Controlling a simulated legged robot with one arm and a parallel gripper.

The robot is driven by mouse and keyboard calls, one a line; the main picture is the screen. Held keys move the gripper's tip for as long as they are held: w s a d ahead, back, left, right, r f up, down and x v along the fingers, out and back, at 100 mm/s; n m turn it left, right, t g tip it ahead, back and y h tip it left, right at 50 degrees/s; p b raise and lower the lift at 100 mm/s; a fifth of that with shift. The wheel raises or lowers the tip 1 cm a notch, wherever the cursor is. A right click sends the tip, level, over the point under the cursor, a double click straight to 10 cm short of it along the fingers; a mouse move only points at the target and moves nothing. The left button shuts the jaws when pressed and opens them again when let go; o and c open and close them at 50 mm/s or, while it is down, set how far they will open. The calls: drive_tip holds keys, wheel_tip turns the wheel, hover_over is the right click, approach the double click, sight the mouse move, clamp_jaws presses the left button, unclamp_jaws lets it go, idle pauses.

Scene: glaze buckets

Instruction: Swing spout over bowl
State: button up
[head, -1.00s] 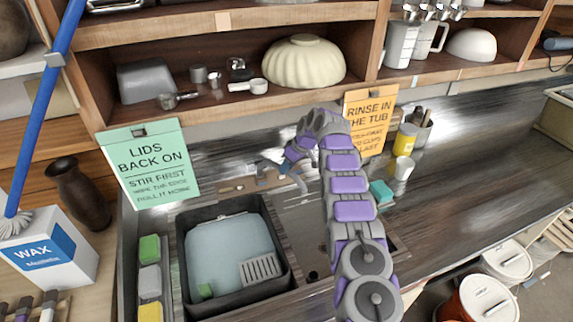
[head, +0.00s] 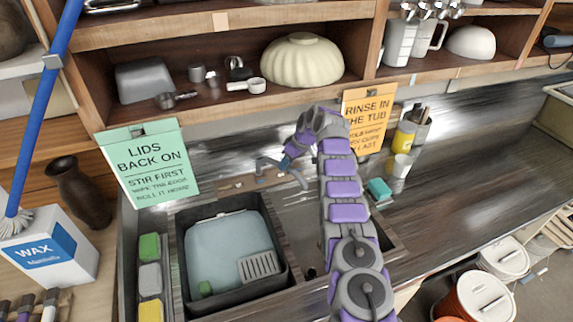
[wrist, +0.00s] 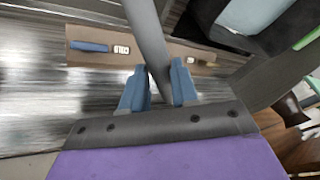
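The tap's grey spout (head: 292,173) rises from a brown plate (head: 238,185) behind the sink and points toward the right bowl (head: 296,215). In the wrist view the spout (wrist: 148,35) runs down between the two blue fingers of my gripper (wrist: 160,82). The fingers stand apart, one on each side of it; whether they press on it I cannot tell. In the head view my gripper (head: 287,160) is at the tap, partly hidden by my wrist. My arm covers part of the right bowl.
A green sign (head: 150,165) and an orange sign (head: 368,120) hang from the shelf (head: 220,108) above the sink. A yellow container (head: 403,137), a white cup (head: 400,166) and a teal sponge (head: 379,189) stand at right. Sponges (head: 150,277) line the left edge. The right counter is clear.

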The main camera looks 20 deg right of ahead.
drive_tip(key=o, duration=0.4)
drive_tip(key=shift+f, duration=0.1)
drive_tip(key=shift+s+f+b, duration=0.1)
drive_tip(key=shift+s+b, duration=0.1)
drive_tip(key=shift+b, duration=0.2)
